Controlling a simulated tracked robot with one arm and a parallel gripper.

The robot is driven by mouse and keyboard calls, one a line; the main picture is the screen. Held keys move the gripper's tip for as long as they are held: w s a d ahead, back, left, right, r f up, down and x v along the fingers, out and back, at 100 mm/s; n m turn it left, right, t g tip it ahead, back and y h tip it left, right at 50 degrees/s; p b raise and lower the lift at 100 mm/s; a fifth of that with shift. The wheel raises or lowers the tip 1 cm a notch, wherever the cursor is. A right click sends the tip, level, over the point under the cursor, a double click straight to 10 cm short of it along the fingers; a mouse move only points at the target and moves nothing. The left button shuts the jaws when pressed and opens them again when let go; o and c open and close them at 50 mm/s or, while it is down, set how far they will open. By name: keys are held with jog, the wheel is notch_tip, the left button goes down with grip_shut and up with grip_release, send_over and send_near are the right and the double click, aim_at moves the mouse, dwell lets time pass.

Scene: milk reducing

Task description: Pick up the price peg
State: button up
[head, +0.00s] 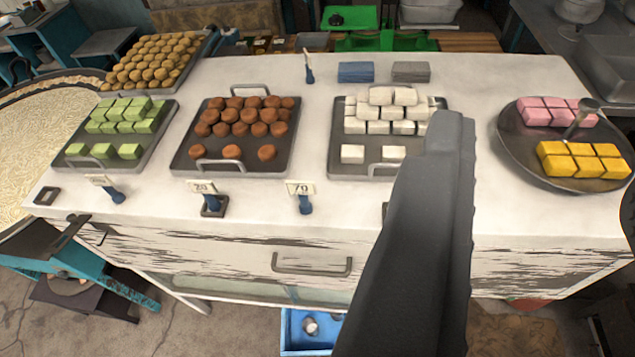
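Several price pegs with blue bases and small cards are on the white counter (480,180). One peg (115,196) is at the front left. Another, its card reading about 20 (211,203), is at a dark square holder. A third, its card reading about 70 (305,205), is to the right of it, with no holder visible beneath it. A fourth peg (310,76) is at the back, its card edge-on. My gripper (445,130) shows as a large dark grey finger over the front right of the counter, right of the pegs. Its opening and any contact are unclear.
Trays of green (72,163), brown (185,165) and white sweets (335,173) stand behind the front pegs. A round pan (515,150) is at right. An empty dark square holder (46,196) is at far left; another (385,210) is partly hidden. The counter drawer has a handle (312,270).

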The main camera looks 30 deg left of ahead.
jog(key=shift+a, duration=0.15)
jog(key=w+a+f+g+y, duration=0.1)
jog(key=w+a+f, duration=0.3)
jog(key=a+f, duration=0.4)
jog(key=w+a+f+g, duration=0.1)
jog(key=w+a+f, duration=0.4)
jog(key=f, duration=0.5)
jog(key=p, duration=0.2)
send_near(302, 202)
jog(key=shift+h, duration=0.3)
jog(key=shift+a+x, duration=0.2)
jog(key=shift+x, duration=6.25)
grip_shut()
